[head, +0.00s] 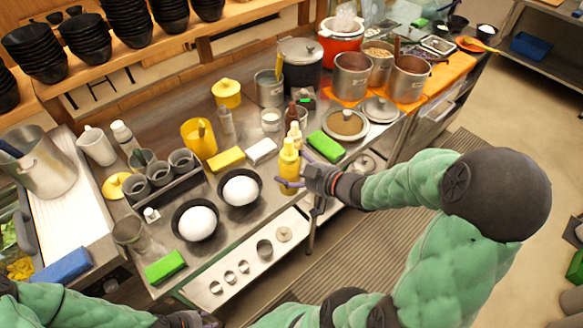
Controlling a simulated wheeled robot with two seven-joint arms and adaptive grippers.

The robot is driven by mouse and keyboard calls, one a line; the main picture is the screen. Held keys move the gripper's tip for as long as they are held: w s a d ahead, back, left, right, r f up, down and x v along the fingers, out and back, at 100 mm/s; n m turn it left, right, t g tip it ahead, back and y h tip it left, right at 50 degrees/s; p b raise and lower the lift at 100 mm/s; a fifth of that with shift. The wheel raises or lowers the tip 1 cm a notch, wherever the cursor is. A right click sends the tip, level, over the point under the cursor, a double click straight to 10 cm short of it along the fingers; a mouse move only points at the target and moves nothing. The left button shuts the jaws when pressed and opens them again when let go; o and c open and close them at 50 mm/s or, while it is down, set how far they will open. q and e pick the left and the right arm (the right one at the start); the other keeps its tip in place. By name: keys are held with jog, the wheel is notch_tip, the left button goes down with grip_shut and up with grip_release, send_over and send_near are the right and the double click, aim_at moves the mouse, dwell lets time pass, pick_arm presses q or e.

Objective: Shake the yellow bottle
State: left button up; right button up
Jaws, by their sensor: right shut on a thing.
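The yellow bottle (287,162) is upright at the front edge of the steel counter, right of the two bowls. My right gripper (297,171) reaches it from the right and is shut around its body, with one finger across its lower part. I cannot tell whether the bottle's base touches the counter. My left gripper (190,319) shows only in part at the bottom edge; its fingers are not clear.
Two black bowls with white mounds (197,223) (240,190) stand left of the bottle. More bottles (296,130) stand just behind. The floor in front is clear.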

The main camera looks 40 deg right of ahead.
aim_at(299, 161)
jog(key=shift+r+p, duration=2.1)
jog(key=shift+p, duration=0.1)
jog(key=shift+f, duration=0.1)
